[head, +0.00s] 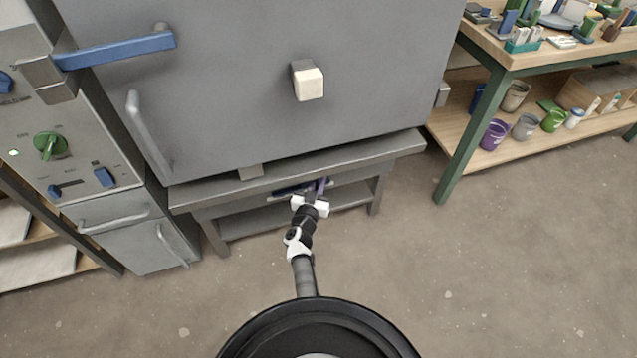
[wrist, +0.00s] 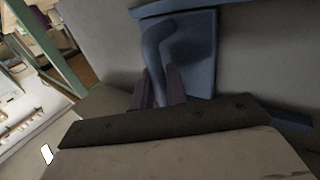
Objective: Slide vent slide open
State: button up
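The vent slide (wrist: 200,50) is a blue plate with a bent blue handle standing out from it, set between blue rails on a grey wall in the wrist view. In the head view, part of the vent slide (head: 288,188) shows as a dark blue strip under the kiln, mostly hidden by shadow and my gripper. My gripper (head: 321,185) reaches under the kiln's front edge. In the wrist view, the purple fingers of my gripper (wrist: 160,88) lie on both sides of the handle and appear to touch it.
The grey kiln (head: 230,90) stands above on a metal stand (head: 300,165), whose top edge overhangs my gripper. A control cabinet (head: 75,140) stands at the left. A wooden shelf unit (head: 510,120) with several buckets is at the right. The floor in front is clear.

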grip_shut()
jog(key=a+p, duration=0.1)
jog(key=a, duration=0.1)
jog(key=s+a+p, duration=0.1)
jog(key=a, duration=0.2)
jog(key=s+a+p, duration=0.1)
jog(key=a, duration=0.2)
jog(key=shift+s, duration=0.2)
jog(key=shift+o, duration=1)
grip_release()
jog(key=shift+d, duration=0.1)
jog(key=p+v, duration=0.5)
jog(key=v, duration=0.8)
jog(key=shift+s, duration=0.4)
